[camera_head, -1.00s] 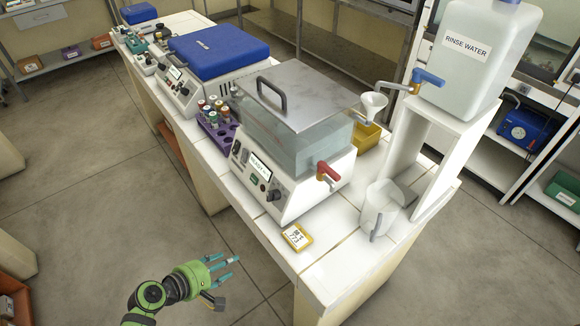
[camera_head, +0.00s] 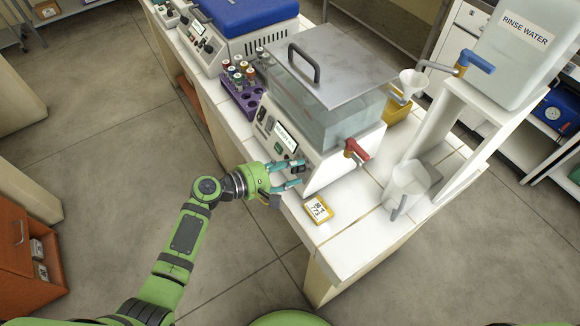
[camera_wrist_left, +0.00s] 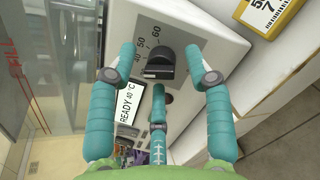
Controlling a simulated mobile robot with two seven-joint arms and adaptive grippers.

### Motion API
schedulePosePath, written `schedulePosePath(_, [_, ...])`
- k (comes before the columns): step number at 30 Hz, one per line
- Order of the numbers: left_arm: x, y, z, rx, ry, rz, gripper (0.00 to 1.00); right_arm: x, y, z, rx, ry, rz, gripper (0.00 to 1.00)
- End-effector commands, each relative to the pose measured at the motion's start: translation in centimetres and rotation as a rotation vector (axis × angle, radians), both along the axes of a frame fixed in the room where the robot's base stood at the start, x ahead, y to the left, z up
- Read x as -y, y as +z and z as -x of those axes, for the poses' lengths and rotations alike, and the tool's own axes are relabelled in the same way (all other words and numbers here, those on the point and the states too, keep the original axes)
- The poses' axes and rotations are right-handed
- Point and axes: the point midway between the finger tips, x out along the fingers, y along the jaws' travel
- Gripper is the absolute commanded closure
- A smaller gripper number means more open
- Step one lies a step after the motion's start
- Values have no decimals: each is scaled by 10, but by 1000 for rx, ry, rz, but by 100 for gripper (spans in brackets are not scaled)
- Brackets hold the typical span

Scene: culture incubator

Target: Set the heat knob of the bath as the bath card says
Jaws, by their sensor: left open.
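The bath (camera_head: 330,130) is a white unit with a clear tank and metal lid on the bench. Its black heat knob (camera_wrist_left: 160,65) shows in the left wrist view, beside scale marks 40, 50 and 60. The display (camera_wrist_left: 127,103) reads READY 40 °C. My left gripper (camera_head: 290,173) is at the bath's front panel. Its teal fingers are open, spread around the knob in the left wrist view; I cannot tell whether they touch it.
A red-handled tap (camera_head: 355,149) sticks out of the bath's side. A clear jug (camera_head: 407,185) stands to the right, near the rinse water tank (camera_head: 515,50) on its white stand. A purple tube rack (camera_head: 243,97) stands left of the bath.

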Motion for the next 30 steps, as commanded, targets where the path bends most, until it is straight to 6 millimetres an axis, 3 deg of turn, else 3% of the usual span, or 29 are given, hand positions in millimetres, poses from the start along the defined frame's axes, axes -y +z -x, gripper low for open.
schedulePosePath(6, [1,0,0,1,0,0,49,0,0,-2,3,0,-1,100])
schedulePosePath(10, [1,0,0,1,0,0,100,0,0,-2,4,0,-1,100])
schedulePosePath(20, [1,-1,1,13,-10,-8,100,0,-2,-3,5,0,-1,100])
schedulePosePath(30, [2,-3,1,151,-89,-99,100,0,-19,-3,5,0,-1,100])
